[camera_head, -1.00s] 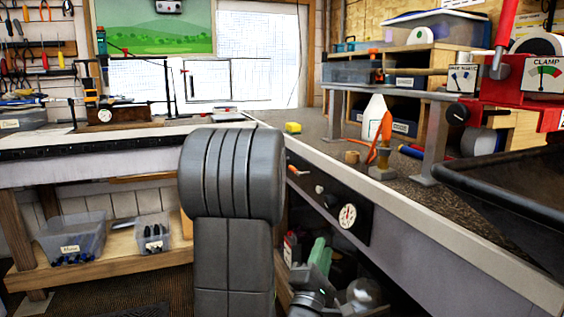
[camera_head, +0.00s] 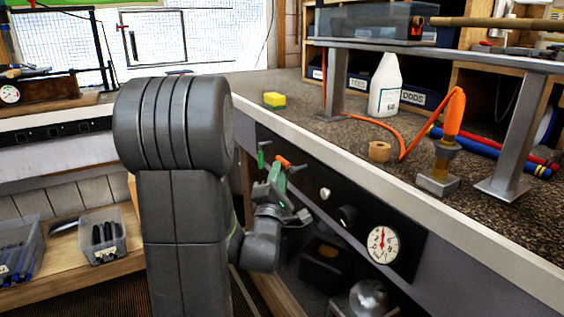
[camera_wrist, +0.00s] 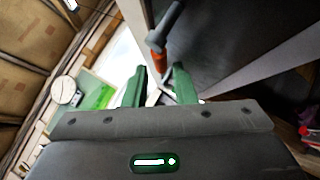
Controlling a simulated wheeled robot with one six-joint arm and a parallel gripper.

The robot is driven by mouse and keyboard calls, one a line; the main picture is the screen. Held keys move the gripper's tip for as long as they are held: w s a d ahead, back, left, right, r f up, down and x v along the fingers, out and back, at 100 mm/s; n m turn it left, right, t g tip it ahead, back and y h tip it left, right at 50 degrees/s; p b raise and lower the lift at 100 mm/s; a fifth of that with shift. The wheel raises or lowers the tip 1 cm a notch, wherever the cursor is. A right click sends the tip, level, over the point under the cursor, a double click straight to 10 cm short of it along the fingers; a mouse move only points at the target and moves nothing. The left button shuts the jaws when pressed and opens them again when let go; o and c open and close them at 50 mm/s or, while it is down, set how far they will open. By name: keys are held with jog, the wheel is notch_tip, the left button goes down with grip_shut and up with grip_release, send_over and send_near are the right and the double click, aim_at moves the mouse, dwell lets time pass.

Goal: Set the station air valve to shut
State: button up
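The station air valve (camera_head: 286,163) is a small lever with an orange handle on the dark panel (camera_head: 408,225) on the bench front. In the wrist view its orange-ended lever (camera_wrist: 158,58) shows just beyond and between my fingertips. My gripper (camera_head: 270,167) has green fingers and is in front of the panel, close to the lever. In the wrist view my gripper (camera_wrist: 160,75) is open with a gap between the fingers. I cannot tell whether a finger touches the lever. The valve's base is partly hidden.
On the panel are a pale knob (camera_head: 325,194), a black knob (camera_head: 346,215) and a round white gauge (camera_head: 383,245). Bins stand on a low shelf at left.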

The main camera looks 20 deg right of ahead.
aim_at(282, 159)
jog(key=shift+x, duration=2.35)
grip_shut()
